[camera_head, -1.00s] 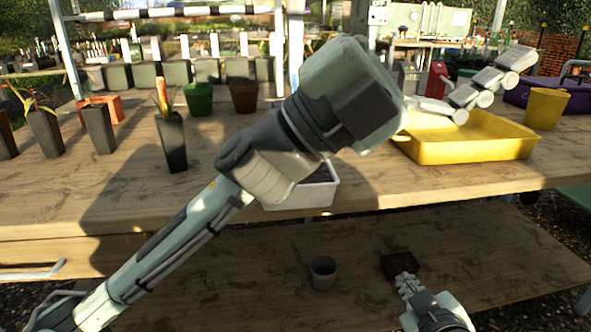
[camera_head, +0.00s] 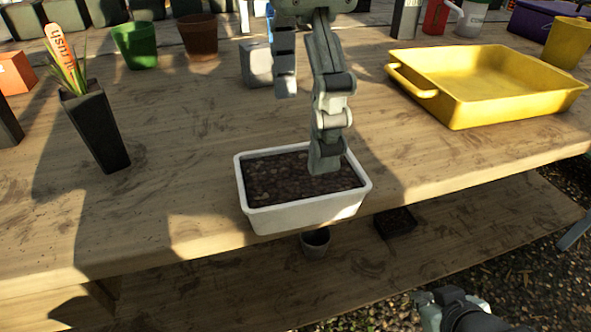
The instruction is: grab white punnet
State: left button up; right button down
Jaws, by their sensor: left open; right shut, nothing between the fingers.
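The white punnet (camera_head: 300,217) is a rectangular tub full of dark soil, upright at the front edge of the wooden bench. My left gripper (camera_head: 304,130) comes down from the top of the view and is open. Its nearer finger overlaps the soil at the punnet's right part; its other finger ends beyond the far rim. I cannot tell whether the nearer finger touches the soil. The punnet's far rim is partly hidden by that finger. My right gripper (camera_head: 424,298) is low at the bottom right, below the bench top, shut and empty.
A yellow tray (camera_head: 480,110) stands to the right on the bench (camera_head: 180,190). A black pot with a plant (camera_head: 95,125) stands to the left. A green pot (camera_head: 135,45) and a brown pot (camera_head: 197,37) are behind. A grey pot (camera_head: 315,243) sits on the lower shelf.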

aim_at(300, 170)
pick_arm(q)
notch_tip(300, 170, down, 7)
jog(key=shift+w, duration=0.1)
jog(key=c, duration=1.3)
jog(key=shift+c, duration=0.6)
jog(key=shift+r, duration=0.2)
